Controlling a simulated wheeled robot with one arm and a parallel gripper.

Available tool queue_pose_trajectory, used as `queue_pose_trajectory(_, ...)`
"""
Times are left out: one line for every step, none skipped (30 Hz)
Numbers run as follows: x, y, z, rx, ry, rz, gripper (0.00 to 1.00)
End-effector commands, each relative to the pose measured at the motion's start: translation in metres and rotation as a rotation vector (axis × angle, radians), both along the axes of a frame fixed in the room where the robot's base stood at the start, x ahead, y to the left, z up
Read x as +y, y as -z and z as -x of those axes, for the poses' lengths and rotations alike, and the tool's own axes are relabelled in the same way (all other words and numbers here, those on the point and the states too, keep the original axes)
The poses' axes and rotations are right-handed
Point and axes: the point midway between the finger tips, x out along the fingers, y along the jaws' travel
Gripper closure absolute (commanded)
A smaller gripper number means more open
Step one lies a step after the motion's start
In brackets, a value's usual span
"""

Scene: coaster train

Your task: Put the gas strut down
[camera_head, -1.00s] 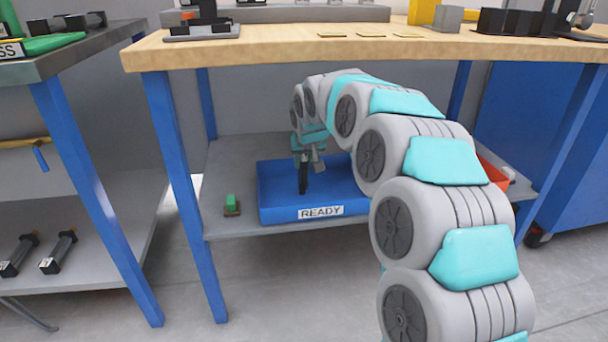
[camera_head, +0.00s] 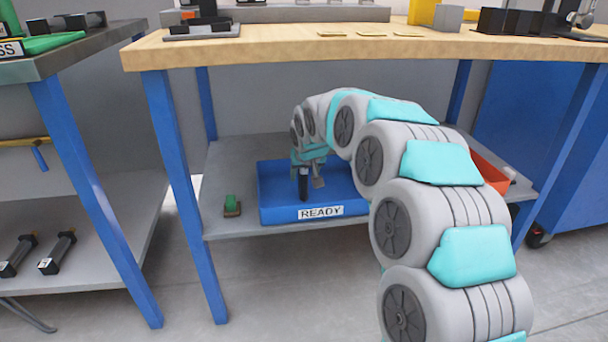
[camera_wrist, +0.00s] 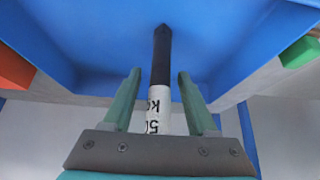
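The gas strut (camera_wrist: 161,65), a black rod with a white sleeve lettered in black, lies within the blue tray's (camera_wrist: 220,45) outline. It also shows as a dark piece in the head view (camera_head: 303,187), near the front of the blue tray marked READY (camera_head: 345,193). My gripper (camera_wrist: 160,75) is low over the tray, its two green fingers on either side of the strut. A gap shows between each finger and the strut, so it looks open. The strut's near end is hidden behind the gripper body. I cannot tell whether its whole length touches the tray floor.
The tray stands on the lower shelf (camera_head: 235,150) of a blue-legged workbench (camera_head: 390,46), whose top is above my arm. A small green block (camera_head: 231,203) sits left of the tray, and an orange bin (camera_head: 490,170) right of it. Two struts (camera_head: 57,252) lie on the left bench's shelf.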

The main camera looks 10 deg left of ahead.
Motion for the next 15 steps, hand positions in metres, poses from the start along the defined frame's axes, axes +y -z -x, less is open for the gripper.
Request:
queue_pose_trajectory(0.000, 0.000, 0.000, 0.000, 0.000, 0.000, 0.41)
queue_pose_trajectory(0.000, 0.000, 0.000, 0.000, 0.000, 0.000, 0.41)
queue_pose_trajectory(0.000, 0.000, 0.000, 0.000, 0.000, 0.000, 0.41)
queue_pose_trajectory(0.000, 0.000, 0.000, 0.000, 0.000, 0.000, 0.41)
queue_pose_trajectory(0.000, 0.000, 0.000, 0.000, 0.000, 0.000, 0.41)
queue_pose_trajectory(0.000, 0.000, 0.000, 0.000, 0.000, 0.000, 0.41)
queue_pose_trajectory(0.000, 0.000, 0.000, 0.000, 0.000, 0.000, 0.41)
queue_pose_trajectory(0.000, -0.001, 0.000, 0.000, 0.000, 0.000, 0.41)
queue_pose_trajectory(0.000, -0.002, 0.000, 0.000, 0.000, 0.000, 0.41)
queue_pose_trajectory(0.000, -0.003, 0.000, 0.000, 0.000, 0.000, 0.41)
queue_pose_trajectory(0.000, -0.005, 0.001, 0.000, 0.000, 0.000, 0.41)
queue_pose_trajectory(-0.001, -0.007, 0.002, 0.000, 0.000, 0.000, 0.41)
queue_pose_trajectory(-0.001, -0.010, 0.004, -0.001, 0.000, 0.000, 0.41)
queue_pose_trajectory(-0.002, -0.013, 0.005, -0.001, 0.000, 0.000, 0.41)
queue_pose_trajectory(-0.003, -0.017, 0.008, -0.002, 0.000, -0.001, 0.41)
